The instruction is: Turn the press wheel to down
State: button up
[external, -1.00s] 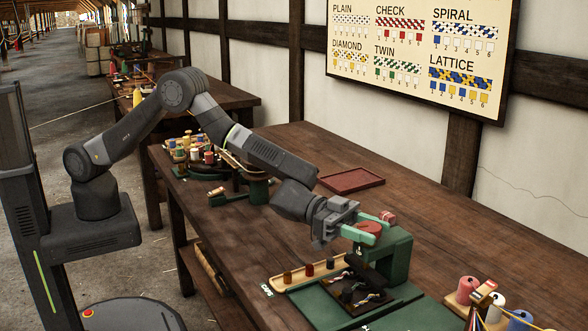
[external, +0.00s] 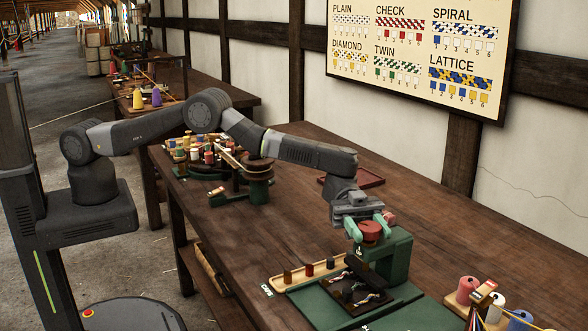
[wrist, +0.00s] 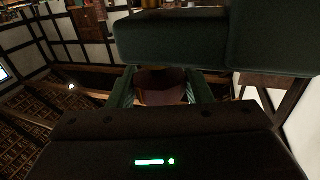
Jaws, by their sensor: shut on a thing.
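The press wheel (external: 370,231) is a small red knob on top of the green press (external: 391,258) on the workbench. My gripper (external: 369,236) reaches down over it from above, one pale green finger on each side, shut on the wheel. In the wrist view the wheel (wrist: 160,86) shows dark reddish between the two fingers, with the green press body (wrist: 170,40) beyond it. The wheel's markings and exact turn angle cannot be made out. A dark plate with small rope pieces (external: 352,288) lies at the press's front.
A red tray (external: 370,180) lies behind my wrist. Several thread cones (external: 467,290) stand at the right front.

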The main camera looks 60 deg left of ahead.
jog(key=shift+r+m+g+y+b, duration=0.15)
jog(key=shift+m+g+y+b, duration=0.25)
jog(key=shift+m+g+b, duration=0.45)
jog(key=o, duration=1)
jog(key=b+v, duration=0.2)
jog(key=v, duration=1.1)
jog(key=shift+w+a, duration=0.25)
jog(key=shift+w, duration=0.05)
